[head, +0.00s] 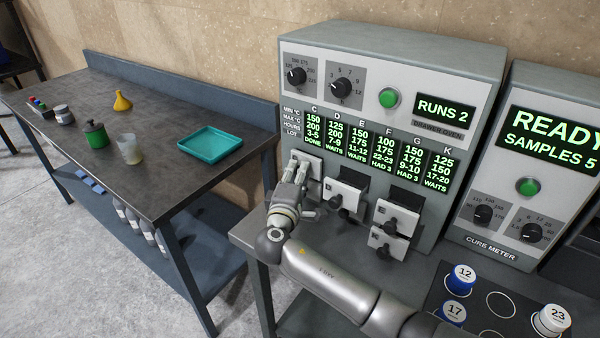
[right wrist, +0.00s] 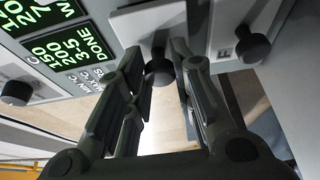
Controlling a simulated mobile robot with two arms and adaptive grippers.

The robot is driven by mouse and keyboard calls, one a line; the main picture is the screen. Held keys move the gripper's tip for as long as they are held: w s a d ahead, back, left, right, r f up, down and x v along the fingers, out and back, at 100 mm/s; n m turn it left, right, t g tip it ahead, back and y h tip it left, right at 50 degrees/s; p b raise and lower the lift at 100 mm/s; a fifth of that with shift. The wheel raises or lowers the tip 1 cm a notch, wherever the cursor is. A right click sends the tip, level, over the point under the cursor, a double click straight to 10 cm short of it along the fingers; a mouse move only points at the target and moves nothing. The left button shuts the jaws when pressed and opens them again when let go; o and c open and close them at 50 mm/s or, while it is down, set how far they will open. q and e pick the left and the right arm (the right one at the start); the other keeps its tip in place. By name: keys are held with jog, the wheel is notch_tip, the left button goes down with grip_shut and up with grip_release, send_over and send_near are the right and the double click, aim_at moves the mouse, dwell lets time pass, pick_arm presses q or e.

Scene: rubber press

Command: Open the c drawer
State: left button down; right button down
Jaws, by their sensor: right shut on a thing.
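The C drawer (head: 309,163) is a white front on the drawer oven, below the C column that reads DONE. My right gripper (head: 298,176) is in front of it and hides much of it. In the right wrist view the fingers (right wrist: 160,75) are shut on the black knob (right wrist: 158,70) of a white drawer front (right wrist: 157,20). This front lies beside the C column display. My left gripper is not in view.
Other drawers with black knobs (head: 350,190) (head: 396,218) sit to the right and below; one marked F shows its knob (right wrist: 253,48) close to my fingers. The cure meter (head: 520,160) stands at right. A dark bench (head: 170,180) with a teal tray (head: 210,142) stands at left.

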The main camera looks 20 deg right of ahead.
jog(key=s+a, duration=0.2)
jog(key=a, duration=0.1)
jog(key=shift+s, duration=0.1)
jog(key=c, duration=1.4)
grip_release()
jog(key=shift+d, duration=0.2)
jog(key=shift+o, duration=0.8)
jog(key=v, duration=1.2)
